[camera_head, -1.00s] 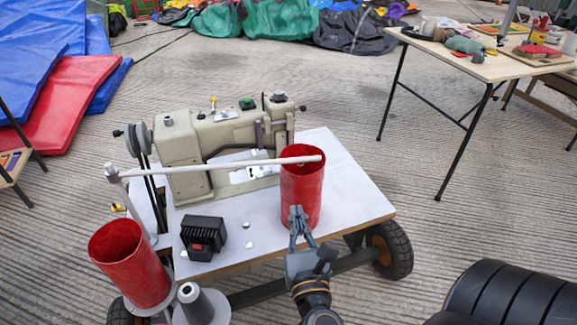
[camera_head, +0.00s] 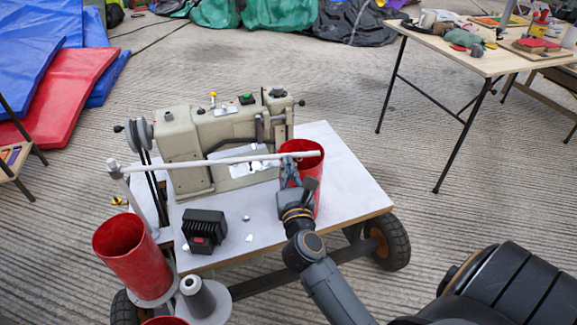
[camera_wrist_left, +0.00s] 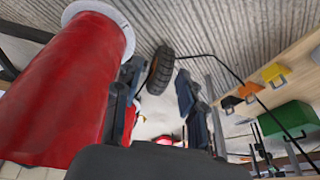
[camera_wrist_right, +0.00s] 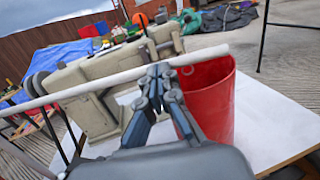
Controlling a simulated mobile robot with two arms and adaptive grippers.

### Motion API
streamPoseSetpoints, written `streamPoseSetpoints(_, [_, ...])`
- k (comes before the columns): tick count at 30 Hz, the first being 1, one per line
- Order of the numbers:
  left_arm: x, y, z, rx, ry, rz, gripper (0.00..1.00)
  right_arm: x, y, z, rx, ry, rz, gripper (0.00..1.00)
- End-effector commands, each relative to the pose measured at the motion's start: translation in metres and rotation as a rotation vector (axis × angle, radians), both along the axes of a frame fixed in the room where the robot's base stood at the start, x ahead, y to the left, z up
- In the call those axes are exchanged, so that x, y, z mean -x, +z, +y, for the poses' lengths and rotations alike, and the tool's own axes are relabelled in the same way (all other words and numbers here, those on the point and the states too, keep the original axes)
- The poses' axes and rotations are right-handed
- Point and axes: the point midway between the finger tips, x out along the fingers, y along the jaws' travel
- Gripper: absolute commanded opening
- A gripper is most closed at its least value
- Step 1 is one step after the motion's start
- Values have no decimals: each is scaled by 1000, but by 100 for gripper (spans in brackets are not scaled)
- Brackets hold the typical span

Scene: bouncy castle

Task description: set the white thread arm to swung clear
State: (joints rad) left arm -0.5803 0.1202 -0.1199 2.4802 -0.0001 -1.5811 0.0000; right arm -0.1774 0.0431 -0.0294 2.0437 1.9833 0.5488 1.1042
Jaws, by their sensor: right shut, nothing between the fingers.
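The white thread arm (camera_head: 225,159) is a thin rod reaching from a post at the table's left across the front of the sewing machine (camera_head: 210,140). Its free end lies over the rim of a red cylinder (camera_head: 311,165). My right gripper (camera_head: 289,168) is shut and empty, just below the rod near that end. In the right wrist view the closed fingertips (camera_wrist_right: 157,72) overlap the thread arm (camera_wrist_right: 80,86); I cannot tell whether they touch it. My left gripper (camera_wrist_left: 160,75) shows only in the left wrist view, its fingers apart and empty.
A black box (camera_head: 204,231) with a red part sits on the white tabletop (camera_head: 345,185). Another red cylinder (camera_head: 130,255) and a grey cone (camera_head: 197,296) stand at the front left. A wooden table (camera_head: 470,55) is at the back right.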

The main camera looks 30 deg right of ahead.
Motion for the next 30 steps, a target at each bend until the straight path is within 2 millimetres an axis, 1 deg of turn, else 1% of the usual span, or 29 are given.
streamPoseSetpoints(8, [0, 2, 0, 0, 0, -1, 40, -1, 1, -1, 2, 4, 0, 0])
streamPoseSetpoints(11, [-1, 8, 0, 1, 0, -4, 40, -12, 3, -4, 8, 32, 0, 0])
streamPoseSetpoints(13, [-2, 11, 0, 1, 0, -4, 40, -23, 4, -10, 9, 62, 1, 0])
streamPoseSetpoints(15, [-3, 9, 0, 0, 0, 0, 40, -34, 4, -15, 8, 91, 1, 0])
streamPoseSetpoints(19, [-4, 3, 0, -1, -1, 11, 40, -47, 3, -24, 5, 127, 0, 0])
streamPoseSetpoints(24, [-6, -1, 0, -2, -2, 11, 40, -51, 0, -26, 0, 139, 0, 0])
streamPoseSetpoints(30, [-8, 0, -1, -1, -1, 7, 40, -51, 0, -26, 0, 138, 0, 0])
